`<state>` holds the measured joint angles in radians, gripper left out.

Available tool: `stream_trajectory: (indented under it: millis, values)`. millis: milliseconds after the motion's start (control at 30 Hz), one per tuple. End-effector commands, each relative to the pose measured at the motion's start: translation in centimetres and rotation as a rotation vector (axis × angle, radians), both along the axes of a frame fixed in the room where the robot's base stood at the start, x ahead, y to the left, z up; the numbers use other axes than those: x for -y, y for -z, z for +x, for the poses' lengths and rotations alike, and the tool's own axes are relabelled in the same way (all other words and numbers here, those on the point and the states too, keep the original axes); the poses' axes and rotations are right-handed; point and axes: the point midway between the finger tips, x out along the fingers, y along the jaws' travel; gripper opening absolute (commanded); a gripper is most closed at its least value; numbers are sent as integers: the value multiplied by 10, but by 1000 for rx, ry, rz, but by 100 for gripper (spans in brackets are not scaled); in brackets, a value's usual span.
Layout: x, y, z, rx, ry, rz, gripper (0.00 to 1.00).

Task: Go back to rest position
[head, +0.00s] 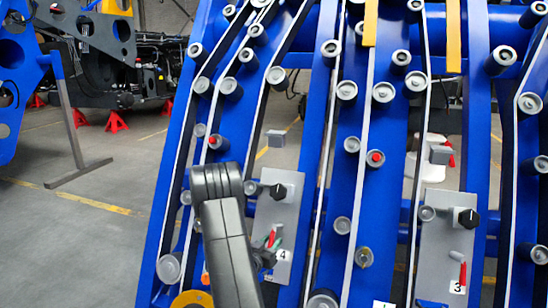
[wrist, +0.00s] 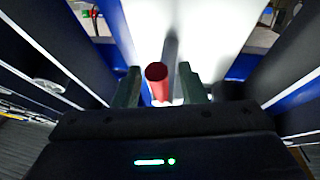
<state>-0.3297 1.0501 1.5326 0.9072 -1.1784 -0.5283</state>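My arm reaches up from the bottom of the head view, and my gripper (head: 273,242) is at the grey plate marked 4 (head: 287,195), partly hidden behind my arm. In the wrist view my gripper (wrist: 161,88) is open, its two dark green fingers on either side of a red cylindrical handle (wrist: 157,74). Gaps show between the handle and both fingers. The same red handle (head: 270,239) shows small in the head view, below the black knob (head: 278,190) of that plate.
Blue chassis beams (head: 335,150) with many grey rollers stand close in front of me. A second plate marked 3 (head: 433,245) has a black knob and a red lever (head: 462,276). Open floor (head: 90,240) lies at the left, with a blue stand and red jack stands (head: 116,121).

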Motion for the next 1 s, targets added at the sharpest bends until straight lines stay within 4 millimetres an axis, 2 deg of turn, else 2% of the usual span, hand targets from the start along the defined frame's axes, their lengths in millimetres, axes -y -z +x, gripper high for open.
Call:
stream_trajectory:
  millis: [100, 500, 833, 1000]
  values:
    - [11, 2, 18, 1, 3, -1, 38]
    - [14, 0, 14, -34, -63, -106, 38]
    - [13, 0, 15, -31, -57, -96, 38]
    - [9, 1, 16, -9, -23, -33, 38]
